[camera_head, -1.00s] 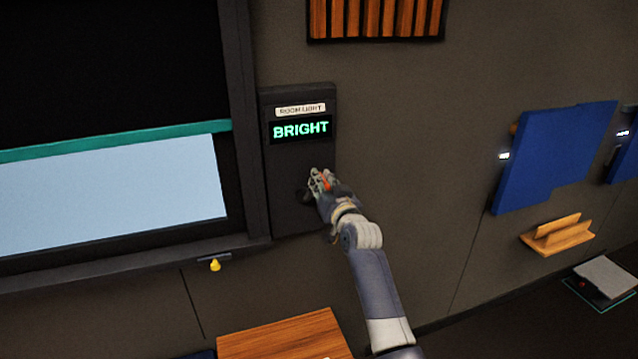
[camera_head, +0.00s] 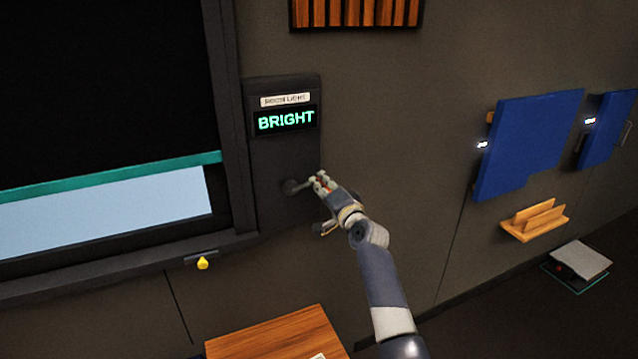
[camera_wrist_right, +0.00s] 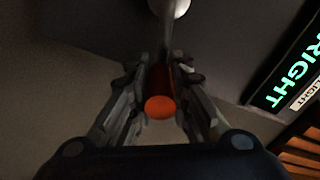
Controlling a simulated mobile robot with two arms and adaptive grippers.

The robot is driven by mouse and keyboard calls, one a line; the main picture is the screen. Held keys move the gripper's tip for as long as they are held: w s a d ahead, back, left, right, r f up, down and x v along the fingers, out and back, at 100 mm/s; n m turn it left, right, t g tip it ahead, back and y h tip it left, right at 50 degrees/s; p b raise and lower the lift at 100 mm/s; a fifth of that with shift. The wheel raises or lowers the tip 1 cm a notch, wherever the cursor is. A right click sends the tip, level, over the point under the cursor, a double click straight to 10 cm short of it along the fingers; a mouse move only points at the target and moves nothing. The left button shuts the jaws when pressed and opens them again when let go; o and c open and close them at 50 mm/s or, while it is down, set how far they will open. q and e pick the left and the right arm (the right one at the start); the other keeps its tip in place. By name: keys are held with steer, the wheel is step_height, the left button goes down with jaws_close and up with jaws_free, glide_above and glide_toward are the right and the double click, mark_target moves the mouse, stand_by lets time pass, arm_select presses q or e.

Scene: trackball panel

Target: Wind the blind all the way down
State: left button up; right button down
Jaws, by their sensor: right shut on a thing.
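The black blind (camera_head: 100,90) covers most of the window, with a teal bar (camera_head: 110,180) along its lower edge. A light blue strip of window (camera_head: 110,210) shows below the bar. The crank (camera_head: 294,187) is on the dark wall panel (camera_head: 262,155) below a display that reads "BRIGHT" (camera_head: 286,120). My right gripper (camera_head: 318,182) is at the crank's outer end, to the right of the hub. In the right wrist view, its fingers are shut around the orange-red crank knob (camera_wrist_right: 160,106), and the crank arm (camera_wrist_right: 168,40) runs to a pale hub. My left gripper is out of view.
A yellow knob (camera_head: 203,263) hangs under the window sill. A wooden table top (camera_head: 275,340) is below. Blue boards (camera_head: 530,140) and a small wooden shelf (camera_head: 535,221) are on the wall at right. Wall beside the panel is bare.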

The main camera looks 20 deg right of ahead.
steer(key=a+f+m, duration=0.4)
steer(key=f+m, duration=0.5)
steer(key=m, duration=0.6)
steer(key=shift+m+b, duration=0.4)
steer(key=shift+b, duration=0.05)
steer(key=shift+a, duration=0.1)
steer(key=c, duration=1.5)
jaws_free()
steer(key=shift+r, duration=0.1)
steer(key=shift+o, duration=0.3)
steer(key=shift+r, duration=0.1)
